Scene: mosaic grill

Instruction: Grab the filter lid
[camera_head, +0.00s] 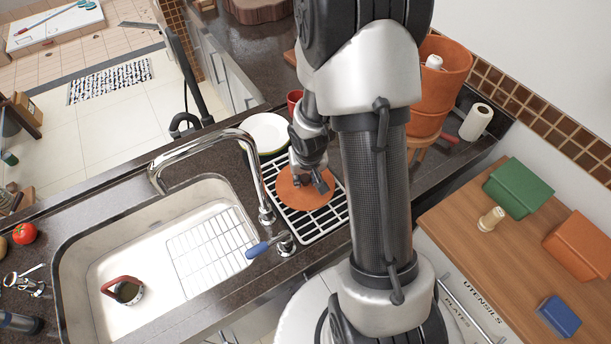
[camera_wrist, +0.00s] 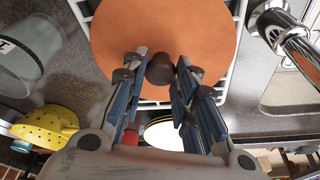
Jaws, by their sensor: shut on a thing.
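The filter lid (camera_head: 293,197) is a flat orange-brown disc at the white wire rack beside the sink. In the wrist view the lid (camera_wrist: 120,35) fills the top middle, with a dark round knob (camera_wrist: 160,69) at its centre. My gripper (camera_head: 312,181) is over the lid in the head view. In the wrist view my gripper (camera_wrist: 158,72) has its fingertips on either side of the knob and is shut on it. I cannot tell whether the lid touches the rack. The orange filter pot (camera_head: 437,85) stands at the back right, partly behind my arm.
The wire rack (camera_head: 335,218) lies on the dark counter, right of the faucet (camera_head: 262,185) and sink (camera_head: 120,225). A white plate (camera_head: 265,132) and red cup (camera_head: 294,99) are behind it. A paper roll (camera_head: 476,122) stands near the wall.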

